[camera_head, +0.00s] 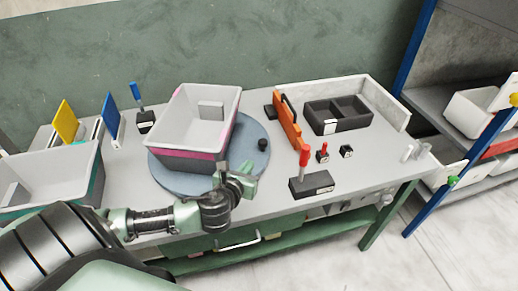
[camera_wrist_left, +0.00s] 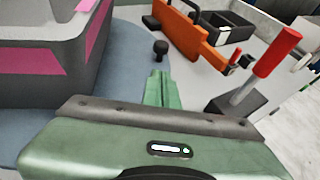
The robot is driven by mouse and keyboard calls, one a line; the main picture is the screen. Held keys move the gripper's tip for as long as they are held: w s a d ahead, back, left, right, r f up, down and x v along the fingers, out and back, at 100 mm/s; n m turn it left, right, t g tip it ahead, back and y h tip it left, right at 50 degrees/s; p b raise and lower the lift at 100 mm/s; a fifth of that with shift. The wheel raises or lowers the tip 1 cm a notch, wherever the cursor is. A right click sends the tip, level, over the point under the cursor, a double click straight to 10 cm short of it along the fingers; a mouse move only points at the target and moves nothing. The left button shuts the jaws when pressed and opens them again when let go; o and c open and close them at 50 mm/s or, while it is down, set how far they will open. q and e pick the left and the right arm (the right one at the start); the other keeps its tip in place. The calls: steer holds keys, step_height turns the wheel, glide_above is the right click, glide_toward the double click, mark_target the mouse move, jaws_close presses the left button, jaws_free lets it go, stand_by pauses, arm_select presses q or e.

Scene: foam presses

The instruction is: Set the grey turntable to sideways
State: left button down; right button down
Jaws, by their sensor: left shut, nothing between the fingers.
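The grey-blue turntable (camera_head: 177,181) is a round disc on the table in the head view. It also shows in the left wrist view (camera_wrist_left: 130,72). A white crate (camera_head: 197,117) with a pink and dark lower band sits on it. A black knob (camera_head: 263,144) stands at the disc's right edge; it also shows in the left wrist view (camera_wrist_left: 161,48). My left gripper (camera_head: 243,180) is shut and empty at the disc's front right edge, nearer to me than the knob. In the left wrist view its green fingers (camera_wrist_left: 158,88) point toward the knob, apart from it. My right gripper is not visible.
An orange panel (camera_head: 288,122) and a black tray (camera_head: 338,115) stand right of the disc. A red-handled lever (camera_head: 304,157) is at the front right. A second crate (camera_head: 50,174) is at the left. Blue and yellow flaps (camera_head: 66,121) stand behind it.

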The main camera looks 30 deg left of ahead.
mark_target(262, 145)
arm_select(q)
steer(key=x, duration=0.4)
steer(key=p+x, duration=0.1)
steer(key=x, duration=0.3)
steer(key=r+x, duration=0.1)
steer(key=x, duration=0.2)
steer(key=shift+w+a+f, duration=0.15)
steer(key=shift+w, duration=0.4)
steer(key=shift+w+a+n, duration=0.15)
steer(key=shift+w+n, duration=0.15)
steer(key=shift+w, duration=0.1)
steer(key=w+n+y, duration=0.1)
steer(key=w, duration=0.1)
steer(key=w+a+n+g+y, duration=0.1)
steer(key=w, duration=0.1)
steer(key=w+a+n+g+y, duration=0.1)
steer(key=w+y, duration=0.1)
steer(key=shift+a+f+n+b, duration=0.1)
steer(key=shift+a+n+b, duration=0.15)
steer(key=shift+n+b, duration=0.05)
steer(key=shift+w+a+n+g+y, duration=0.25)
steer(key=shift+n+g+y, duration=0.05)
steer(key=shift+y, duration=0.1)
